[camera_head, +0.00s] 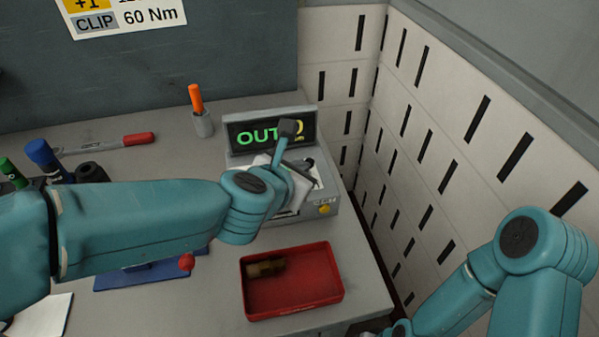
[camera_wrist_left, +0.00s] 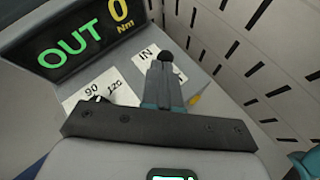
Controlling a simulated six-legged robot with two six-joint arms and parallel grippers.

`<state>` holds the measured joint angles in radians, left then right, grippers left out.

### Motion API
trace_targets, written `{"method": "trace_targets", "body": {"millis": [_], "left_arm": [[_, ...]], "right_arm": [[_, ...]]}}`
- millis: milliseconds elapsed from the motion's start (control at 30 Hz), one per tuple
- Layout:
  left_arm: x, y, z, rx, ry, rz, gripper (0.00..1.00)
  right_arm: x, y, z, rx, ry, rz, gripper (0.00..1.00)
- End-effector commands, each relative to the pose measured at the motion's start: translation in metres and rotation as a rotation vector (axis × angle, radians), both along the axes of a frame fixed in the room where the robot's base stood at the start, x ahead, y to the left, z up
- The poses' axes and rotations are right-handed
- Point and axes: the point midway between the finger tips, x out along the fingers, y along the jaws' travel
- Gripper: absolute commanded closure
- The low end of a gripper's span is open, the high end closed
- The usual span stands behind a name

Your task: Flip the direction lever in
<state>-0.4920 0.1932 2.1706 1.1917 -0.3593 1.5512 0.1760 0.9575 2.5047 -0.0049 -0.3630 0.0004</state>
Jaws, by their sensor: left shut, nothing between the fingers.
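The tester box (camera_head: 325,212) stands against the back wall, its display (camera_head: 270,132) reading OUT in green and a yellow 0. The direction lever (camera_head: 309,162) shows as a small black knob on the box's sloped top. In the left wrist view, the lever's dark knob (camera_wrist_left: 173,57) is just past my fingertips, beside the IN label (camera_wrist_left: 147,51). My left gripper (camera_wrist_left: 164,82) is shut and empty, very close to the lever; I cannot tell whether it touches. My left wrist hides part of the panel. My right arm is at the lower right, its fingers out of sight.
A red tray (camera_head: 330,310) with a brassy part (camera_head: 266,267) lies in front of the box. An orange-handled tool (camera_head: 196,98) stands in a holder at the back. A red-handled tool (camera_head: 138,139) lies at the left. A slotted wall (camera_head: 430,130) closes the right side.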

Motion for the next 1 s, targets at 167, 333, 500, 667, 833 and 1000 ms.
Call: {"method": "trace_targets", "body": {"millis": [167, 333, 500, 667, 833, 1000], "left_arm": [[0.004, 0.001, 0.003, 0.000, 0.000, 0.001, 1.00], [0.011, 0.004, 0.008, -0.001, 0.000, 0.002, 1.00], [0.022, 0.007, 0.012, 0.001, 0.000, 0.001, 1.00], [0.032, 0.011, 0.015, -0.001, 0.001, 0.002, 1.00], [0.041, 0.013, 0.015, 0.000, 0.001, 0.002, 1.00], [0.042, 0.014, 0.015, 0.000, 0.000, 0.000, 1.00]], "right_arm": [[0.000, 0.000, 0.003, 0.000, 0.000, 0.000, 0.57], [0.000, 0.000, 0.006, 0.000, 0.000, 0.000, 0.57], [0.000, 0.000, 0.009, 0.000, 0.000, 0.000, 0.57], [0.000, 0.000, 0.011, 0.000, 0.000, 0.000, 0.57], [0.000, 0.000, 0.013, 0.000, 0.000, 0.000, 0.57], [0.000, 0.000, 0.012, 0.000, 0.000, 0.000, 0.57]]}}
